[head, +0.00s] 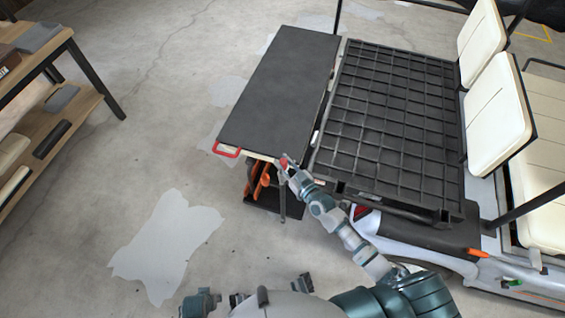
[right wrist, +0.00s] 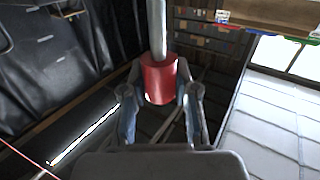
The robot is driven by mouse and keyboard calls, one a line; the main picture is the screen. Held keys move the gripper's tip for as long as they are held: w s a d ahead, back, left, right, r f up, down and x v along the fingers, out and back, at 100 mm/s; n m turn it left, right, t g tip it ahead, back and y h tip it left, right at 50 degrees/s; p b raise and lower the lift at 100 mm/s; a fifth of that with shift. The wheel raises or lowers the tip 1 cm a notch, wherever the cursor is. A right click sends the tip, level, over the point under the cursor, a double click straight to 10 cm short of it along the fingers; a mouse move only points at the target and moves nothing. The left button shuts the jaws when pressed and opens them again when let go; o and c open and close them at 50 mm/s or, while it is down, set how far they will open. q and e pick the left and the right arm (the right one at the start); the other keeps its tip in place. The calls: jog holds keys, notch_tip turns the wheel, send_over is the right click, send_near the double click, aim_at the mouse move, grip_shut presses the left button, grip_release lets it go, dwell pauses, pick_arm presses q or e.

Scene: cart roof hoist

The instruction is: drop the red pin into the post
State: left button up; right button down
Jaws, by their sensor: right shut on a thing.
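My right gripper (head: 286,167) is at the near right corner of the dark flat panel (head: 283,85). It is shut on the red pin (head: 283,160). In the right wrist view the pin's red cylindrical part (right wrist: 159,80) sits between the two fingers, with a grey rod (right wrist: 157,28) running from it to the top edge. A thin grey upright (head: 282,200) shows below the gripper in the head view. I cannot tell whether it is the post or part of the pin.
The cart's black gridded bed (head: 390,120) and cream seats (head: 497,110) lie to the right. A wooden shelf (head: 40,110) stands at left. The floor between is open.

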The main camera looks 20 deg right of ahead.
jog(key=shift+d, duration=0.1)
jog(key=shift+a+f, duration=0.15)
jog(key=shift+a, duration=0.45)
jog(key=shift+a+f+b, duration=0.2)
jog(key=shift+a+b, duration=0.05)
jog(key=shift+b, duration=0.1)
jog(key=shift+d+f+b, duration=0.35)
jog(key=shift+d+f, duration=0.25)
jog(key=shift+d, duration=0.1)
jog(key=shift+a+f+b, duration=0.35)
jog(key=shift+a, duration=0.1)
jog(key=shift+d+f+b, duration=0.2)
jog(key=shift+f+b, duration=0.2)
jog(key=shift+f, duration=0.2)
pick_arm(q)
jog(key=f, duration=0.2)
jog(key=s+f, duration=0.1)
jog(key=shift+a+f, duration=0.3)
pick_arm(e)
jog(key=shift+f, duration=0.1)
pick_arm(q)
jog(key=shift+f, duration=0.15)
pick_arm(e)
jog(key=shift+a+f, duration=0.1)
jog(key=shift+a, duration=0.05)
